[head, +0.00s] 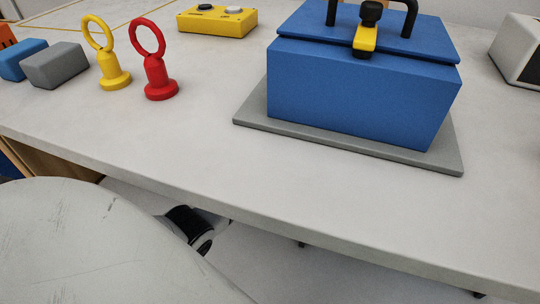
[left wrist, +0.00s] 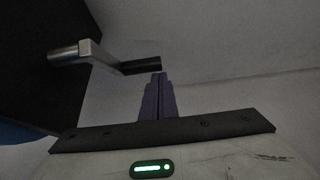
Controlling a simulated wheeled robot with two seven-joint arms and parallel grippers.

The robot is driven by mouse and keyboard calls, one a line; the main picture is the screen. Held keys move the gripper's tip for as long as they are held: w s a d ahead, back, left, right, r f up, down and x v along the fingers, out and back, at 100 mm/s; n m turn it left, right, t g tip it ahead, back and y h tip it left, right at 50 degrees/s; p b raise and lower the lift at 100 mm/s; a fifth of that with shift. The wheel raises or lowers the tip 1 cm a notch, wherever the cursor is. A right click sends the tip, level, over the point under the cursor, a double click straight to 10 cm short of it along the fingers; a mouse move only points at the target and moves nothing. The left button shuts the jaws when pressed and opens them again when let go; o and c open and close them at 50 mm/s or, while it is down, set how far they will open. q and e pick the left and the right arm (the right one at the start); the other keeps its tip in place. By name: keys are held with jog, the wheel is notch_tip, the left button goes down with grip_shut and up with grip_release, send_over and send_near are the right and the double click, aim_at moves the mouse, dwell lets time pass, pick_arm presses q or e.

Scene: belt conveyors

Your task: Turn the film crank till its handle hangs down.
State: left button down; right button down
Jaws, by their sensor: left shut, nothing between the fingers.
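The film crank (left wrist: 92,52) shows only in the left wrist view, at upper left. It has a metal shaft, a grey metal arm slanting down to the right, and a dark handle (left wrist: 140,67) at the arm's end, sticking out to the right. A large dark body (left wrist: 40,90) lies behind it at the left. My left gripper (left wrist: 158,78) is shut and empty, its purple-grey fingertips just below the handle's free end in the picture. I cannot tell whether they touch it. My right gripper is in neither view.
In the head view, a blue lidded box (head: 360,95) sits on a grey plate (head: 345,148) on the pale table (head: 200,140). Yellow (head: 112,78) and red (head: 158,80) ring-topped pieces, a yellow button box (head: 217,22), and blue and grey blocks (head: 55,65) stand further left.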

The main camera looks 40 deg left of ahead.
pick_arm(q)
jog(key=shift+w+f+g+b, duration=0.15)
jog(key=shift+f+g+b, duration=0.3)
jog(key=shift+f+g, duration=0.1)
jog(key=shift+s+d+f+g+h+b, duration=0.1)
jog(key=shift+s+f+g+h+b, duration=0.1)
jog(key=shift+f+g+h+b, duration=0.65)
jog(key=shift+s+y, duration=0.15)
jog(key=shift+y, duration=0.2)
jog(key=shift+s+d+f, duration=0.1)
jog(key=shift+s+f, duration=0.2)
jog(key=shift+f, duration=0.4)
jog(key=shift+s+d+f, duration=0.15)
jog(key=shift+s+f, duration=0.4)
jog(key=shift+f, duration=0.2)
jog(key=shift+s+f, duration=0.2)
jog(key=shift+d, duration=0.1)
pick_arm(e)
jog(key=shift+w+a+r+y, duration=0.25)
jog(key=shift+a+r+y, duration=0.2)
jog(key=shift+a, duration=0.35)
pick_arm(q)
jog(key=shift+s+f, duration=0.1)
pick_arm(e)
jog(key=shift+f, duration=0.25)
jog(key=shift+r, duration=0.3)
